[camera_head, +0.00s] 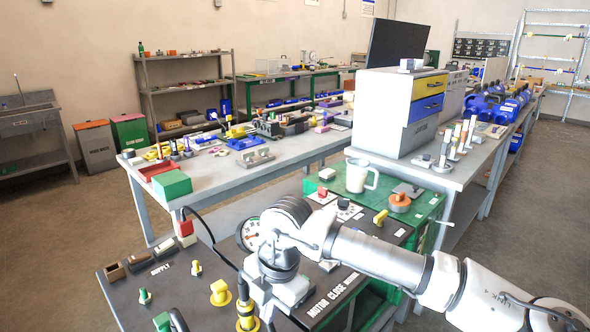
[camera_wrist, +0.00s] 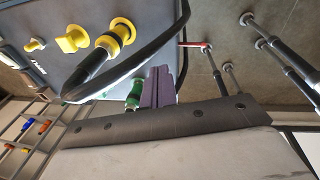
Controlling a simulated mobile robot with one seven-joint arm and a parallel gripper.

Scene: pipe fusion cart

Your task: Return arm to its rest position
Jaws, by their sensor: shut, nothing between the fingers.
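My arm reaches in from the lower right of the head view and bends down over the dark panel of the cart (camera_head: 150,285). In the head view I cannot make out the fingers at its end. In the wrist view my gripper (camera_wrist: 160,86) shows as two purplish fingers close together, shut and empty. Beyond them are a green-ended plug (camera_wrist: 134,94) and a black cable looping to a yellow connector (camera_wrist: 116,35). Whether the fingers touch the plug or cable I cannot tell.
Yellow knobs (camera_head: 219,292), a yellow cable plug (camera_head: 246,312) and a round gauge (camera_head: 248,233) stand near my arm. A white mug (camera_head: 361,176) sits on the green cart top. A long grey workbench (camera_head: 220,172) with tools lies behind. Floor at left is clear.

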